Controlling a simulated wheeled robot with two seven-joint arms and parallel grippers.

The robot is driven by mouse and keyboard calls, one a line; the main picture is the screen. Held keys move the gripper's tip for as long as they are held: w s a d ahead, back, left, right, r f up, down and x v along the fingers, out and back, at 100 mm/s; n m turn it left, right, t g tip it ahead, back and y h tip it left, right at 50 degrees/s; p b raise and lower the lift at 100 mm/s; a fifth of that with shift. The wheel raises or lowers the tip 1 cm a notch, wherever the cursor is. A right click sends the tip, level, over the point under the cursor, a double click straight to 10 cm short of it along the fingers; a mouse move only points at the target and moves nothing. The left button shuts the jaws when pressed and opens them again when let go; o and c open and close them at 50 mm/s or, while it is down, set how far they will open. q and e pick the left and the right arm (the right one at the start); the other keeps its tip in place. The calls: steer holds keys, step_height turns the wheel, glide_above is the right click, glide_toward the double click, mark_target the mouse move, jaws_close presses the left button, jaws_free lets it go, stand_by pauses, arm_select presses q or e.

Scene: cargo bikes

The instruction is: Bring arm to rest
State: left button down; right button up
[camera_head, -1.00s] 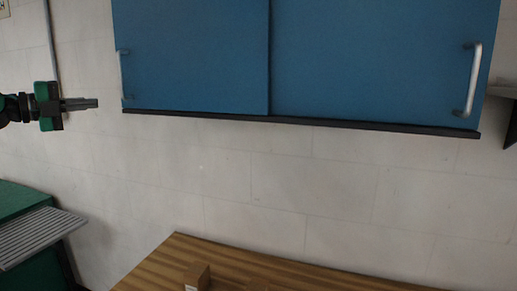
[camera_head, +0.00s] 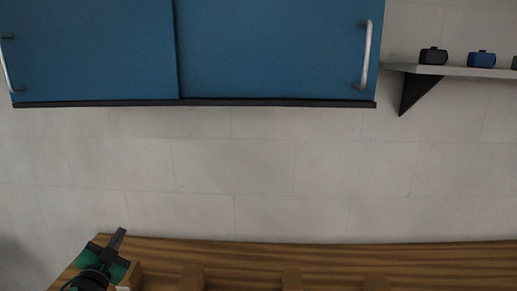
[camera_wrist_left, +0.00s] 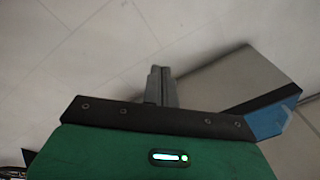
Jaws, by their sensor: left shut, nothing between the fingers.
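My left gripper (camera_head: 117,239) shows at the lower left of the head view, above the left end of the wooden worktop. Its fingers are together, with nothing between them, and point up and slightly right in the picture. In the left wrist view its closed grey fingers (camera_wrist_left: 160,86) stick out past the green gripper body, with pale wall tiles behind them. My right gripper is in neither view.
A blue sliding-door cabinet (camera_head: 270,50) hangs on the wall. A shelf (camera_head: 450,70) to its right holds small dark and blue items (camera_head: 481,59). The wooden worktop (camera_head: 230,250) carries wooden blocks (camera_head: 191,278). The wall between cabinet and worktop is bare.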

arm_select(q)
steer(key=s+d+f+n+g+y, duration=0.1)
steer(key=s+d+f+n+g, duration=0.25)
steer(key=s+f, duration=0.5)
steer(key=s+d+f+n+g+y, duration=0.1)
steer(key=s+d+f+n+g, duration=0.15)
steer(key=s+f+g, duration=0.55)
steer(key=s+d+f+g+h, duration=0.15)
steer(key=s+d+f, duration=0.3)
steer(key=s, duration=0.55)
steer(key=s+d+f+g+h, duration=0.1)
steer(key=s+d+f+g, duration=0.3)
steer(key=s, duration=0.6)
step_height(320, 180, down, 30)
steer(key=s+a+f+g, duration=0.1)
steer(key=s+f, duration=0.9)
steer(key=f, duration=0.1)
steer(key=s+a+f+g, duration=0.1)
steer(key=s+a+f, duration=0.1)
steer(key=s+f, duration=0.8)
steer(key=shift+a+f, duration=0.3)
steer(key=shift+f, duration=0.05)
steer(key=shift+y, duration=0.25)
